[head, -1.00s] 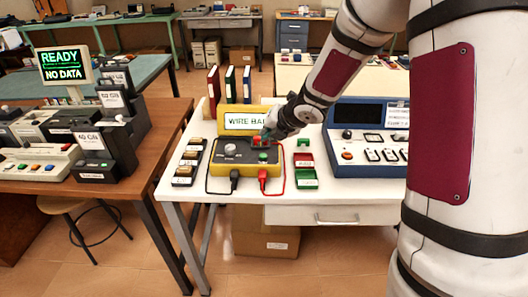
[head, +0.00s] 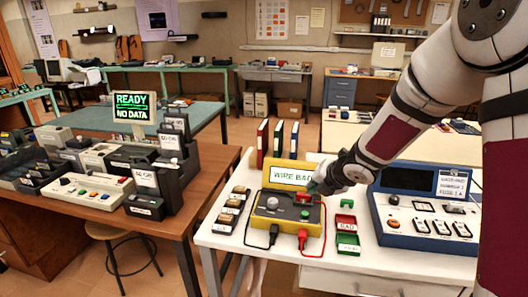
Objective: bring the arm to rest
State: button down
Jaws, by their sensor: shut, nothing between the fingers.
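My gripper (head: 318,186) is at the end of my arm, which reaches in from the right. It is over the right part of the yellow tester (head: 262,226), close to the red part on top of it. The fingers are small and partly hidden by the gripper body, and I see nothing held in them. Whether the gripper touches the tester, I cannot tell. The tester's raised lid sign (head: 291,177) reads "WIRE BAD", its right end behind my gripper.
The white table (head: 375,268) also holds a blue console (head: 400,229) to the right, a red tray (head: 345,222), a green tray (head: 348,245), a black strip of parts (head: 231,211) and several upright binders (head: 278,139). A brown desk with a "READY NO DATA" screen (head: 134,107) stands left.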

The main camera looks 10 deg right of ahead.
jog(key=s+d+r+m+h+p, duration=0.1)
jog(key=s+d+r+m+h, duration=0.2)
jog(key=s+r+m, duration=0.5)
jog(key=s+d+r+m+h+p, duration=0.2)
jog(key=s+r+m, duration=0.5)
jog(key=s+r, duration=0.1)
jog(key=s+a+r+m+g+y+p, duration=0.1)
jog(key=s+a+m+g, duration=0.1)
jog(key=s+m, duration=0.5)
jog(key=s+a+r+m+g+y+p, duration=0.1)
jog(key=s+a+m, duration=0.3)
jog(key=s, duration=1.4)
jog(key=m+g, duration=0.1)
jog(key=m, duration=0.2)
jog(key=shift+r+m+y, duration=0.3)
jog(key=shift+r+m, duration=0.05)
jog(key=shift+m, duration=0.05)
